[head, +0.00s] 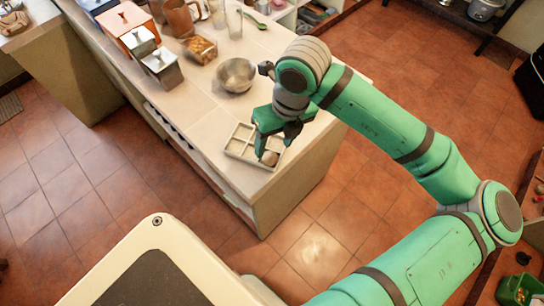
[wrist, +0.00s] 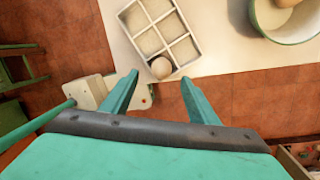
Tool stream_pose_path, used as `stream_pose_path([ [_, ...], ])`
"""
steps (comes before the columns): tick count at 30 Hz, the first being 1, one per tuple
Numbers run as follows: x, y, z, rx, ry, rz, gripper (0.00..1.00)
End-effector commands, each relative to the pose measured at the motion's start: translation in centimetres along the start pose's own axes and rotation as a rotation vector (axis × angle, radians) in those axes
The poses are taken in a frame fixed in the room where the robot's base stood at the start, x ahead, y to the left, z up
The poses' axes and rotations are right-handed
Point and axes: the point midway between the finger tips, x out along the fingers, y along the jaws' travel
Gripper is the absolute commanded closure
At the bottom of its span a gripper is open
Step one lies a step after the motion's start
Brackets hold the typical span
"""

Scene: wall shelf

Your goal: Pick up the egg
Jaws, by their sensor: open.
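The egg (head: 270,158) is pale and rounded. It lies in a corner compartment of a cream divided tray (head: 228,151) near the counter's end. The wrist view shows the egg (wrist: 161,68) in the tray (wrist: 128,12), at the corner nearest my gripper. My gripper (head: 276,147) is over the tray, with its fingers pointing down and partly covering it in the head view. In the wrist view my gripper (wrist: 159,80) is open and empty. The egg appears between and just beyond the two fingertips. The gap in height between fingers and egg is hard to judge.
A round bowl (head: 237,75) stands on the counter (head: 190,105) behind the tray. A woven basket (head: 202,50), metal canisters (head: 162,68) and glasses (head: 234,22) stand farther back. The counter edge drops to the tiled floor (head: 130,160) close beside the tray.

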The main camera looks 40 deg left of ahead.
Motion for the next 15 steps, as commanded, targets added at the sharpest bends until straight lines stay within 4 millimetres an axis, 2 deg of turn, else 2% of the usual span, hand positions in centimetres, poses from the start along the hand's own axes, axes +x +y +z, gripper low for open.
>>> stream_pose_path([
  [9,3.8,-0.6,-0.2,0.009,0.000,0.004,0.46],
  [15,5.1,-0.7,-0.2,0.010,-0.002,0.001,0.46],
])
